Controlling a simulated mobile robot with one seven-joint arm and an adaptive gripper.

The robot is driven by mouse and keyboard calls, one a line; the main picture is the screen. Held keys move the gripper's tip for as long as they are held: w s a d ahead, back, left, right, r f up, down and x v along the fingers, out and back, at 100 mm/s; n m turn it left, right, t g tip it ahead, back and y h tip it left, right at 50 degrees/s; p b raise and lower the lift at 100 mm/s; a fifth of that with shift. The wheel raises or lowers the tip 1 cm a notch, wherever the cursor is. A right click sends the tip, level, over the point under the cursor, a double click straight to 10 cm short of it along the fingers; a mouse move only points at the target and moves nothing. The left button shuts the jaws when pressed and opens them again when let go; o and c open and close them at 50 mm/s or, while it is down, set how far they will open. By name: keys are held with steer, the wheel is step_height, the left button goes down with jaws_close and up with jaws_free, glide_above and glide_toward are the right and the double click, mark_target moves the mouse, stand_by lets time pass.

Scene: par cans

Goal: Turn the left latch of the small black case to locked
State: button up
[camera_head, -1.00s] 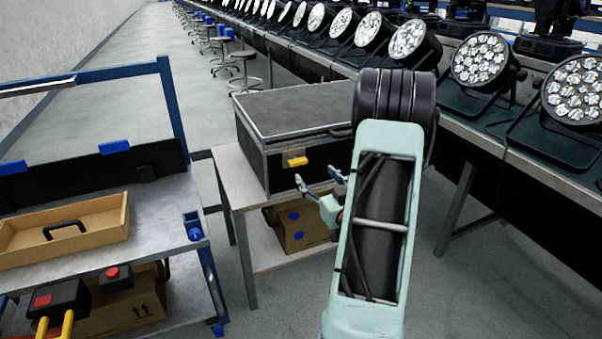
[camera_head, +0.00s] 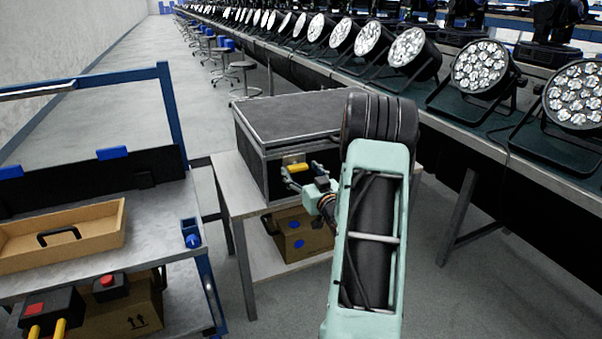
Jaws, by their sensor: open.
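The small black case (camera_head: 270,140) stands shut on a pale table, with metal edges and a grey lid. Its left latch shows as a yellow handle (camera_head: 297,168) on a metal plate on the front face, lying nearly level. My gripper (camera_head: 301,171) is open in front of this latch, with one finger to its left and the other to its right. I cannot tell whether the fingers touch the latch. The right part of the case front is hidden behind my arm.
The pale table (camera_head: 232,190) has a lower shelf with a cardboard box (camera_head: 300,240). A workbench at left holds a wooden tray (camera_head: 65,232). A long bench of par cans (camera_head: 480,65) runs along the right. Grey floor lies between.

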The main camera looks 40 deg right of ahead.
steer(key=shift+c, duration=0.5)
steer(key=c, duration=1.1)
steer(key=shift+o, duration=0.2)
steer(key=shift+m, duration=0.3)
steer(key=m, duration=0.4)
steer(key=shift+p, duration=0.4)
steer(key=m+p, duration=0.1)
steer(key=m, duration=0.3)
steer(key=shift+d+m, duration=0.15)
steer(key=shift+m, duration=0.25)
steer(key=m+p, duration=0.2)
steer(key=m, duration=0.2)
steer(key=shift+m, duration=0.3)
steer(key=shift+f+m+p, duration=0.15)
steer(key=shift+m+p, duration=0.65)
steer(key=shift+m, duration=1.2)
